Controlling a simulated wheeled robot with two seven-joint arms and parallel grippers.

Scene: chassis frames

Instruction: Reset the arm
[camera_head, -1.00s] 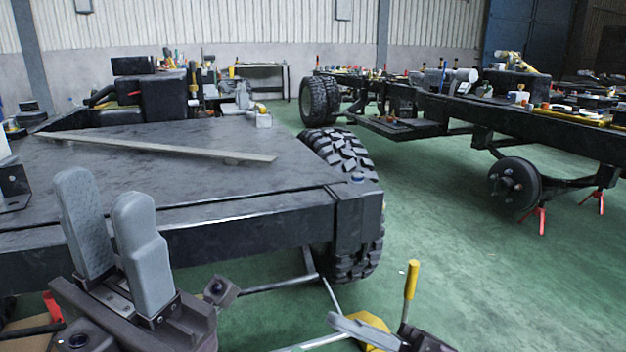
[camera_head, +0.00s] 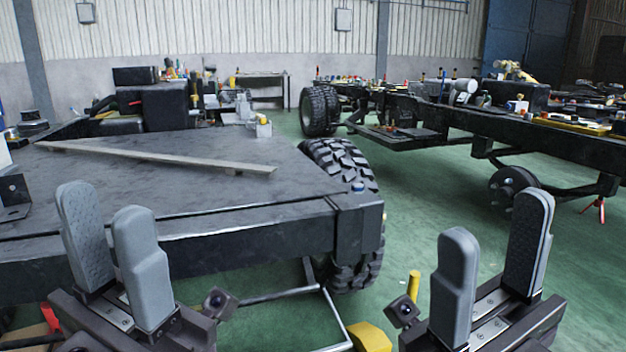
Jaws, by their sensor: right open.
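My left gripper (camera_head: 105,205) is at the lower left, in front of the near edge of the dark chassis platform (camera_head: 200,190). Its grey fingers point up, with a gap between them and nothing held. My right gripper (camera_head: 492,220) is at the lower right, over the green floor. Its grey fingers stand wide apart, open and empty. The lower parts of both arms are outside the picture.
A long flat bar (camera_head: 160,156) lies on the platform. A large tyre (camera_head: 340,168) is at its right corner. A yellow-handled jack (camera_head: 413,285) stands on the floor between my grippers. A second chassis frame (camera_head: 470,118) with parts on it extends along the right.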

